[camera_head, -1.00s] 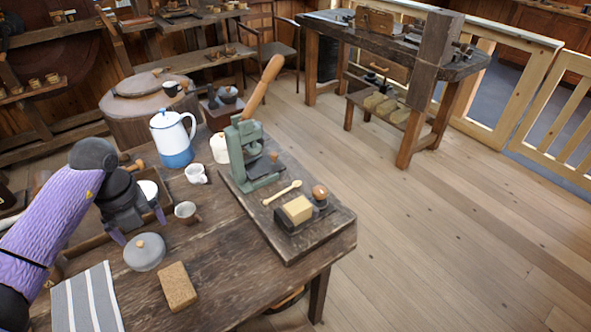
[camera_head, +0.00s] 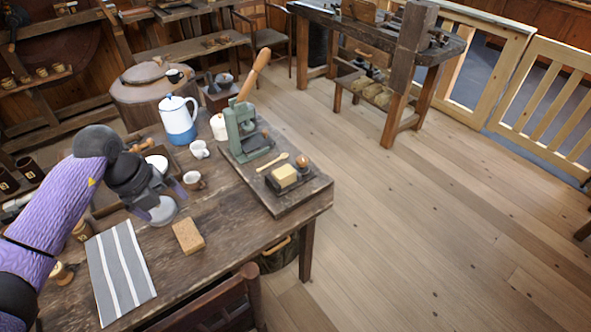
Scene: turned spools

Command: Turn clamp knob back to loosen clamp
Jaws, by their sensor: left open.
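A small dark clamp (camera_head: 285,187) stands on a wooden board (camera_head: 268,206) near the table's right edge. A pale yellow block (camera_head: 285,174) sits in it. A round wooden knob (camera_head: 302,160) stands at its far right side; I take it as the clamp knob. How tight the clamp is cannot be told. My right gripper is not in view.
A green press (camera_head: 243,130) with a long wooden handle stands on the board behind the clamp. A wooden spoon (camera_head: 272,162) lies beside the clamp. Cups, a blue-white pot (camera_head: 179,122), a tan block (camera_head: 188,236) and a striped cloth (camera_head: 120,270) are on the table (camera_head: 225,240). Open floor lies right.

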